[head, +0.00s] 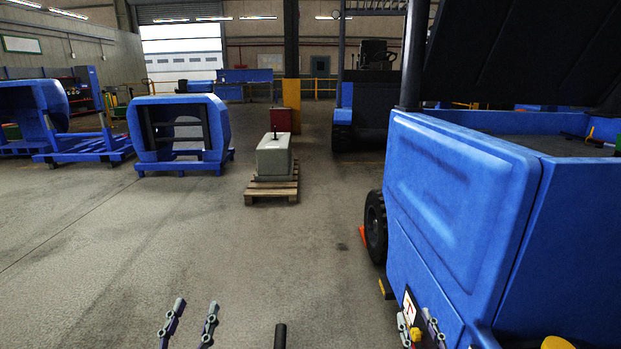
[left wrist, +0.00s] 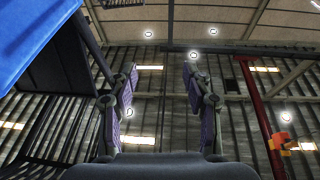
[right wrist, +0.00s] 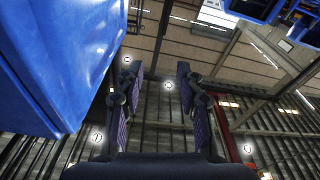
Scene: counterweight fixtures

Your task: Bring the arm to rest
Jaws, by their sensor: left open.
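In the head view my left gripper (head: 190,320) is at the bottom, left of centre, pointing up over the bare floor. Its two fingers are apart with nothing between them, and the left wrist view (left wrist: 159,82) shows the same gap against the roof and wall. My right gripper (head: 419,324) is at the bottom, right of centre, in front of the lower side of the blue forklift body (head: 450,190). Its fingers are also apart and empty in the right wrist view (right wrist: 156,85). I cannot tell how near it is to the blue panel.
The blue forklift fills the right side, with a dark wheel (head: 376,227) at its lower edge. A grey block (head: 274,158) sits on a wooden pallet (head: 271,191) farther off. A blue frame (head: 180,130) stands left of it. The floor at the left and middle is clear.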

